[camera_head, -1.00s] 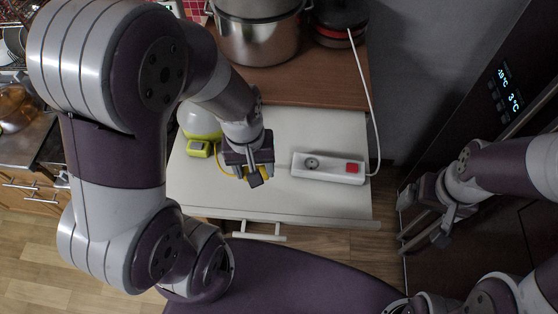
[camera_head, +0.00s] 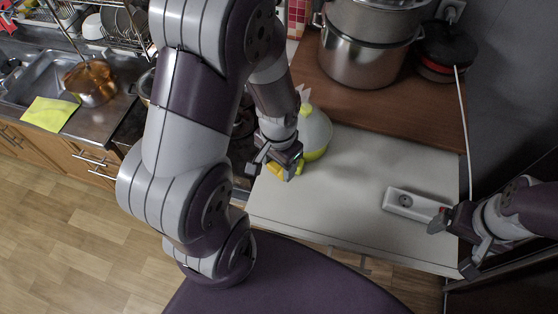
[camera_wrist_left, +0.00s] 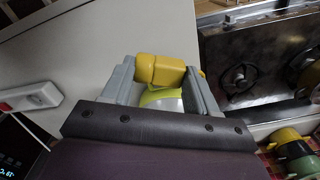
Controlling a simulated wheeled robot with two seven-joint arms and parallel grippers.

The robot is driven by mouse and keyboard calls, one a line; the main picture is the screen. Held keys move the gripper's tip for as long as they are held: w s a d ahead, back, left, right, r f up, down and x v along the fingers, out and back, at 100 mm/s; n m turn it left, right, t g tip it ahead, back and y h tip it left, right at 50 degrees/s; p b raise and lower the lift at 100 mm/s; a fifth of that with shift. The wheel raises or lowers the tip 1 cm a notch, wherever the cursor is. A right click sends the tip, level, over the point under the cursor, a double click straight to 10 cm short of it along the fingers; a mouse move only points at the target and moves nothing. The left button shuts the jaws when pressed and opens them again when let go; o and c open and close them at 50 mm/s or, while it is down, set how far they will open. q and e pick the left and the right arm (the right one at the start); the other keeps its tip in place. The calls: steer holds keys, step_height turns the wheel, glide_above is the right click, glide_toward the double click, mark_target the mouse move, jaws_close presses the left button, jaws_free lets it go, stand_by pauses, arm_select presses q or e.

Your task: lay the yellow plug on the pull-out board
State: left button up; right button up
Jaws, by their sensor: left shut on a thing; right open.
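The yellow plug (camera_head: 275,170) is between the fingers of my left gripper (camera_head: 272,166), which is shut on it. It also shows between both fingertips in the left wrist view (camera_wrist_left: 161,69). The white pull-out board (camera_head: 350,190) extends below the brown worktop. The plug appears over the board's left edge area; its height above the board I cannot tell. A lime-and-white appliance (camera_head: 316,134) stands at the board's back left, close behind the gripper. My right gripper (camera_head: 453,244) is open and empty at the board's right front corner.
A white power strip (camera_head: 411,204) lies on the board at right, partly hidden by my right gripper. A steel pot (camera_head: 362,58) and a dark pan (camera_head: 446,50) stand on the worktop. A stove (camera_wrist_left: 245,75) adjoins the board's left. The board's middle is clear.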

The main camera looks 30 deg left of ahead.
arm_select(q)
steer(key=f+b, duration=0.5)
steer(key=f, duration=0.2)
steer(key=shift+d, duration=0.2)
steer(key=shift+a+f+b, duration=0.25)
steer(key=shift+f+b, duration=0.15)
steer(key=shift+d, duration=0.1)
steer(key=shift+d, duration=0.1)
steer(key=shift+f, duration=0.15)
steer(key=shift+f, duration=0.1)
steer(key=shift+f+b, duration=0.2)
steer(key=shift+b, duration=0.15)
steer(key=shift+f, duration=0.15)
steer(key=o, duration=1.2)
